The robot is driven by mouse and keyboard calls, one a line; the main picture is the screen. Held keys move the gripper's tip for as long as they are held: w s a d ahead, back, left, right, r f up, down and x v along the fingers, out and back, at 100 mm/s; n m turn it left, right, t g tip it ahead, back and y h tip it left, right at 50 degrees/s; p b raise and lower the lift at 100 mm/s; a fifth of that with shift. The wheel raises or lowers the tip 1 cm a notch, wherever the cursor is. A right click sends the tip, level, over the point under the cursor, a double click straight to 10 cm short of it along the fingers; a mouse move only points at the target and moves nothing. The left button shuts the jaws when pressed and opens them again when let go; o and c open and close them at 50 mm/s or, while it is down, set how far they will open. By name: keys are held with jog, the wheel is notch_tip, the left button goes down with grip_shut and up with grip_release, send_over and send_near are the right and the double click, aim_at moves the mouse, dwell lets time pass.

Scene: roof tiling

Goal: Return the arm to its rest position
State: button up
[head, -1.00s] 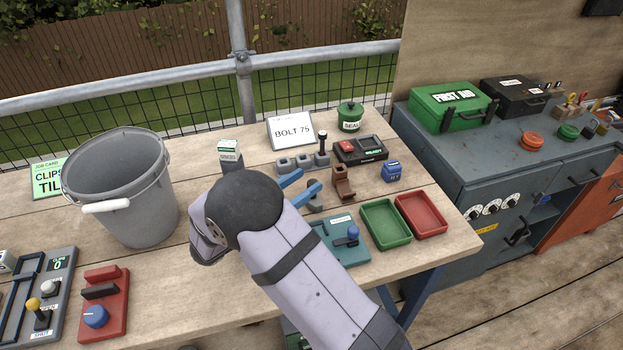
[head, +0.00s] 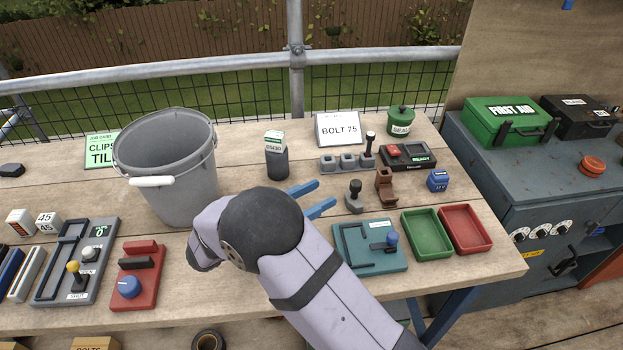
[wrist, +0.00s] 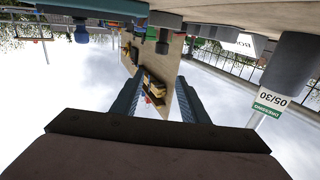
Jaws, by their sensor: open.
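My gripper (head: 313,198) shows in the head view as two blue fingers past my dark wrist joint, above the middle of the wooden bench (head: 250,310). The fingers are apart with nothing between them. In the wrist view my gripper (wrist: 160,88) also shows open and empty, with sky and bench items beyond the fingers. A dark canister with a white and green label (head: 277,162) stands behind the fingers; it also shows in the wrist view (wrist: 285,75). A dark stamp-like knob (head: 353,197) stands just right of the fingertips. My arm hides part of the bench's front.
A grey bucket (head: 172,200) stands left of my arm. A red switch box (head: 137,275) and a grey slider panel (head: 75,262) lie at front left. A teal fixture (head: 370,255), a green tray (head: 427,250) and a red tray (head: 488,245) lie to the right. Bench's back right holds several small items.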

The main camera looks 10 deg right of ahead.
jog(key=w+a+r+n+t+y+p, duration=0.1)
jog(key=w+r+n+t+y+p, duration=0.15)
jog(key=w+y, duration=0.3)
jog(key=w+a+r+n+t+y+p, duration=0.1)
jog(key=w+n+t+y+p, duration=0.15)
jog(key=w+y, duration=0.3)
jog(key=s+d+n+g+y+p, duration=0.1)
jog(key=s+d+n+g+p, duration=0.1)
jog(key=s, duration=0.8)
jog(key=s+d+f+n+g+y+p, duration=0.1)
jog(key=s+d+n+g+y+p, duration=0.1)
jog(key=s+g, duration=0.4)
jog(key=s+d+f+n+g+y+p, duration=0.1)
jog(key=s+d+g, duration=0.4)
jog(key=s, duration=1)
jog(key=n+y+p, duration=0.1)
jog(key=n, duration=0.1)
jog(key=shift+s+f+n+p, duration=0.15)
jog(key=shift+s+n+p, duration=0.1)
jog(key=shift+n+p, duration=0.15)
